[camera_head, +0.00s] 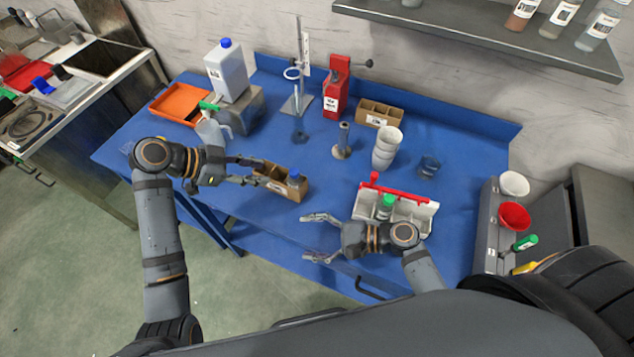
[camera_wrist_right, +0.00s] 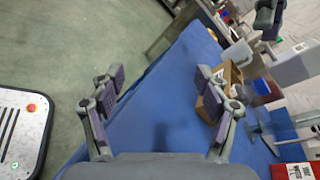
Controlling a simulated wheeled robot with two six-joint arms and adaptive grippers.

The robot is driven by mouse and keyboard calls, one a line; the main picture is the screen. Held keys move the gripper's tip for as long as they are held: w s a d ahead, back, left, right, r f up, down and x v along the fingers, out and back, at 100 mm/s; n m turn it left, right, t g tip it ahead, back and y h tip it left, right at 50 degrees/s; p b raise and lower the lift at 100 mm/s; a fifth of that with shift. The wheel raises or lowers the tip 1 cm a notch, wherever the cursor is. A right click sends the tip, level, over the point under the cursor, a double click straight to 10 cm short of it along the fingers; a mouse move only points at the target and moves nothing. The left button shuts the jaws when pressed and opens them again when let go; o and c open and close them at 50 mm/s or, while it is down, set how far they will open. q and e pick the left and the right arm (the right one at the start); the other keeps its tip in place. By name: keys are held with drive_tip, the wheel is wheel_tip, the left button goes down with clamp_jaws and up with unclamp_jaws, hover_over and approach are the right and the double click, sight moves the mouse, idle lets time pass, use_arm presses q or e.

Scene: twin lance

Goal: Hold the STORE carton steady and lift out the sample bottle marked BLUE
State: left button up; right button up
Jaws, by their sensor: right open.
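A brown divided carton (camera_head: 270,185) stands near the front edge of the blue table, its label too small to read. My right gripper (camera_head: 312,238) is open and empty, in front and to the right of the carton. Its spread fingers show in the wrist view (camera_wrist_right: 160,88).
A white rack (camera_head: 417,210) with a green-capped bottle and red bar stands right of the carton. Behind are stacked white cups (camera_head: 386,148), another brown carton (camera_head: 378,113), a red device (camera_head: 335,88) and a ring stand (camera_head: 297,103).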

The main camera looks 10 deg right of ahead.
sight(301, 181)
drive_tip(key=w+d+r+m+t+h, duration=0.1)
drive_tip(key=w+m, duration=0.2)
drive_tip(key=w, duration=0.1)
drive_tip(key=w+d+r+m+t+h, duration=0.1)
drive_tip(key=w+r+m, duration=0.1)
drive_tip(key=w+m, duration=0.2)
drive_tip(key=w+d+r+m+t+h, duration=0.1)
drive_tip(key=w+m, duration=0.3)
drive_tip(key=shift+w+d+r+t, duration=0.1)
drive_tip(key=shift+d+r+t, duration=0.05)
drive_tip(key=shift+d+t, duration=0.2)
drive_tip(key=x, duration=1)
drive_tip(key=shift+w+f, duration=0.1)
drive_tip(key=shift+f, duration=0.25)
